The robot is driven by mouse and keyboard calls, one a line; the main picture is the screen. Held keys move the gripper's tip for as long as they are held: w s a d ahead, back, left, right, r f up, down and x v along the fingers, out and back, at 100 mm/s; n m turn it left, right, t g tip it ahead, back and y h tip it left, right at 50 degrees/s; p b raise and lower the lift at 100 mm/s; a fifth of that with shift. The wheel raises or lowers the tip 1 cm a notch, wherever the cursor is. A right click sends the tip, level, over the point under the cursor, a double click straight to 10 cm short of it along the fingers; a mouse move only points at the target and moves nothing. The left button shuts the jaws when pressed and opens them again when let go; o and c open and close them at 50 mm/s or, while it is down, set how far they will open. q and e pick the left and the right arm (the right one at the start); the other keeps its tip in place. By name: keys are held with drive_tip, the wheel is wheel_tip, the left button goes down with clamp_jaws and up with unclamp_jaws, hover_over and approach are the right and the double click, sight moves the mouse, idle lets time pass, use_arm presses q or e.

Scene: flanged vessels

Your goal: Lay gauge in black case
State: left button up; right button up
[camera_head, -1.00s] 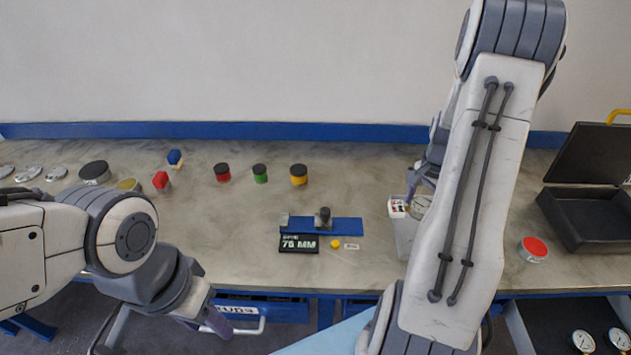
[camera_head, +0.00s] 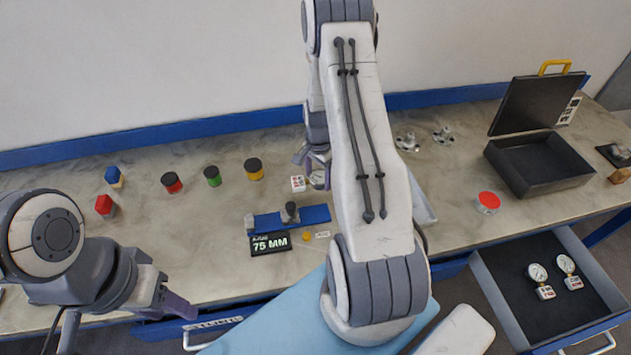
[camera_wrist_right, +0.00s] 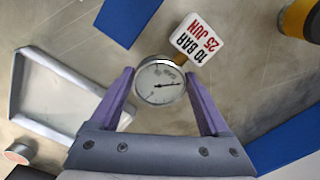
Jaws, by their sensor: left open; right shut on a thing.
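The gauge (camera_wrist_right: 160,82) is round with a white dial and a white tag (camera_wrist_right: 190,40) reading 10 BAR, 25 JUN. My right gripper (camera_wrist_right: 160,92) is shut on it, one purple finger on each side. In the head view the held gauge (camera_head: 318,178) shows in part beside my right arm, and its tag (camera_head: 298,184) is clear. The black case (camera_head: 545,180) stands open at the right of the bench, lid raised at the back. Its visible floor looks empty. My left gripper (camera_head: 180,308) is open and empty at the front left.
An open drawer (camera_head: 483,285) at front right holds two gauges (camera_head: 552,278). A red-lidded jar (camera_head: 488,202) stands before the case. Metal fittings (camera_head: 425,138) lie behind. A blue fixture (camera_head: 262,222) and a 75 MM display (camera_head: 270,245) are mid-bench. A tray (camera_wrist_right: 22,88) is partly hidden by my arm.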

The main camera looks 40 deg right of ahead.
sight(317, 177)
drive_tip(key=shift+w+a+f, duration=0.15)
drive_tip(key=shift+w+a, duration=0.05)
wheel_tip(317, 177, down, 3)
drive_tip(key=shift+r+p, duration=0.1)
drive_tip(key=shift+p, duration=0.65)
drive_tip(key=shift+f, duration=0.6)
drive_tip(key=shift+f, duration=0.1)
drive_tip(key=shift+f, duration=0.15)
drive_tip(key=o, duration=1.5)
